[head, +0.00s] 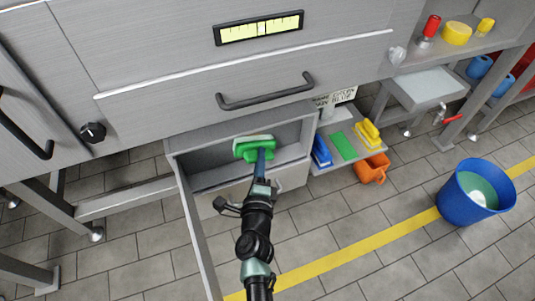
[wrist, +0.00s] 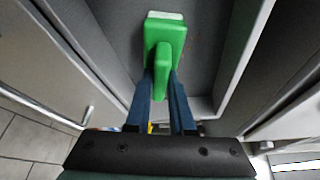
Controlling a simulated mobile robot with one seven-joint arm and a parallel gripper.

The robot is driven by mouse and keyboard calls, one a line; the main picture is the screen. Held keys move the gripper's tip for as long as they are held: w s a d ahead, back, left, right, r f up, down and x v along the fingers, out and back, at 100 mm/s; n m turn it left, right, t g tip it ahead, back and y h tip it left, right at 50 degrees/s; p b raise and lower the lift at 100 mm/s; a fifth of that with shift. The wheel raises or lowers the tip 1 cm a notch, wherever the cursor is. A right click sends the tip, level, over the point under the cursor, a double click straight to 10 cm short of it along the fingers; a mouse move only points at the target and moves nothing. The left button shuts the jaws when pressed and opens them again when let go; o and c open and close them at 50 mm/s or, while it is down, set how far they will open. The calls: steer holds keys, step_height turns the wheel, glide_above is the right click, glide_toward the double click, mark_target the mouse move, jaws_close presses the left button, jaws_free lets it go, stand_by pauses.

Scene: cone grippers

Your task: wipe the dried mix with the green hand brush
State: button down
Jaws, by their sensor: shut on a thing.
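The green hand brush (head: 254,147) has a green body with a pale strip along its far side. My gripper (head: 261,165) is shut on it, over or inside the open drawer (head: 203,163) of the grey machine. In the wrist view the brush (wrist: 161,45) sits between my two blue fingers (wrist: 160,85), gripped by its green handle. I cannot tell whether the brush touches the drawer.
A low shelf right of the drawer holds a blue brush (head: 321,150) and a yellow brush (head: 367,133). A blue bucket (head: 474,191) stands on the tiled floor at right. A closed drawer handle (head: 265,97) juts out above.

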mark_target(270, 157)
steer(key=shift+a+r, duration=0.3)
steer(key=shift+a, duration=0.65)
steer(key=shift+r+p, duration=0.8)
steer(key=shift+p, duration=0.1)
steer(key=shift+w+d+f+b, duration=0.1)
steer(key=shift+w+d+b, duration=0.15)
steer(key=shift+d+b, duration=0.65)
steer(key=shift+w+d+f+b, duration=0.1)
steer(key=shift+w+d+b, duration=0.2)
steer(key=shift+d, duration=1.05)
steer(key=shift+s+a+r+p, duration=0.1)
steer(key=shift+s+a+p, duration=0.2)
steer(key=shift+a+p, duration=0.35)
steer(key=shift+s+a+p, duration=0.25)
steer(key=shift+a+p, duration=0.1)
steer(key=shift+a, duration=0.5)
steer(key=shift+s+a, duration=0.15)
steer(key=shift+a, duration=0.35)
steer(key=s+d, duration=0.2)
steer(key=s, duration=0.3)
steer(key=shift+s, duration=0.35)
steer(key=shift+f, duration=0.2)
